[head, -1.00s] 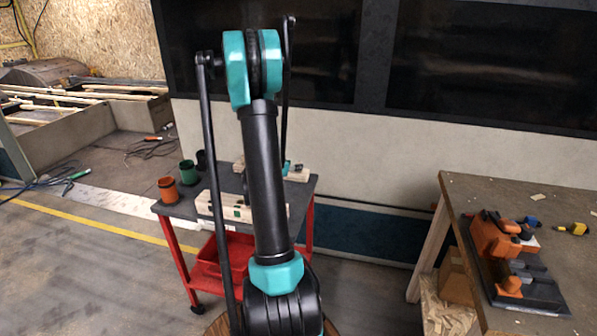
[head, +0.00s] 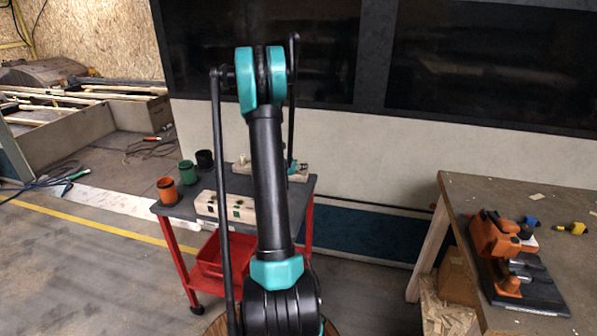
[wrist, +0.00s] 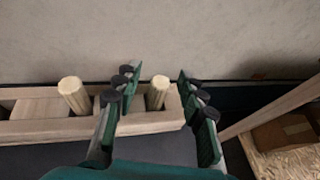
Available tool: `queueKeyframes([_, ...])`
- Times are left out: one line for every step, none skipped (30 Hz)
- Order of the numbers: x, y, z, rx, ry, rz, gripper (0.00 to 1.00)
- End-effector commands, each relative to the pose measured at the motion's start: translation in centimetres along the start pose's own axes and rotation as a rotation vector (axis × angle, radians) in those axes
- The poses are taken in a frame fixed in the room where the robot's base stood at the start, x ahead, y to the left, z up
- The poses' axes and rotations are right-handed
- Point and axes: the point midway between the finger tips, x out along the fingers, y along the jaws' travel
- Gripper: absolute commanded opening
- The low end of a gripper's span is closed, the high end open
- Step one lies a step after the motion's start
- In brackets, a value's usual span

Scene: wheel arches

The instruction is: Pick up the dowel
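Two pale wooden dowels stand up from a wooden holder (wrist: 40,127) in the wrist view. The right dowel (wrist: 157,92) stands between the fingers of my gripper (wrist: 157,110), close to the holder's right end. The left dowel (wrist: 73,95) stands outside the left finger. My gripper is open, with green-lined fingers on either side of the right dowel and a visible gap to the right finger. The gap on the left is narrower; contact there cannot be told. In the head view my arm hides most of the gripper and the dowels.
The holder is on a red-legged cart with a dark top (head: 187,205). An orange cup (head: 167,190), a green cup (head: 187,172), a black cup (head: 205,159) and a pale block with dark spots (head: 236,208) stand there. A wall rises behind; a workbench (head: 500,190) is at right.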

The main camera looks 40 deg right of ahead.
Motion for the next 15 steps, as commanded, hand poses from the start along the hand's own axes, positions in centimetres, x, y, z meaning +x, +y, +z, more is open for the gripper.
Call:
queueKeyframes([-0.01,0.0,0.0,0.0,0.0,0.0,0.32])
queueKeyframes([-0.01,0.0,0.0,0.0,0.0,0.0,0.28])
queueKeyframes([-0.02,0.0,0.0,0.0,0.0,0.0,0.23])
queueKeyframes([-0.02,0.0,0.0,0.0,0.0,0.0,0.19])
queueKeyframes([-0.02,0.0,0.0,0.0,0.0,0.0,0.15])
queueKeyframes([-0.02,0.0,0.0,0.0,0.0,0.0,0.1])
queueKeyframes([-0.03,-0.01,0.0,0.0,0.0,0.0,0.07])
queueKeyframes([-0.03,-0.01,0.0,0.0,0.0,0.0,0.03])
queueKeyframes([-0.03,-0.01,0.0,0.0,0.0,0.0,0.02])
queueKeyframes([-0.03,0.0,0.0,0.0,0.0,0.0,0.02])
queueKeyframes([-0.03,0.0,0.0,0.0,0.0,0.0,0.02])
queueKeyframes([-0.03,-0.01,0.0,0.0,0.0,0.0,0.02])
queueKeyframes([-0.03,-0.01,0.0,0.0,0.0,0.0,0.02])
queueKeyframes([-0.03,-0.01,0.0,0.0,0.0,0.0,0.02])
queueKeyframes([-0.03,-0.01,0.01,0.0,0.0,0.0,0.02])
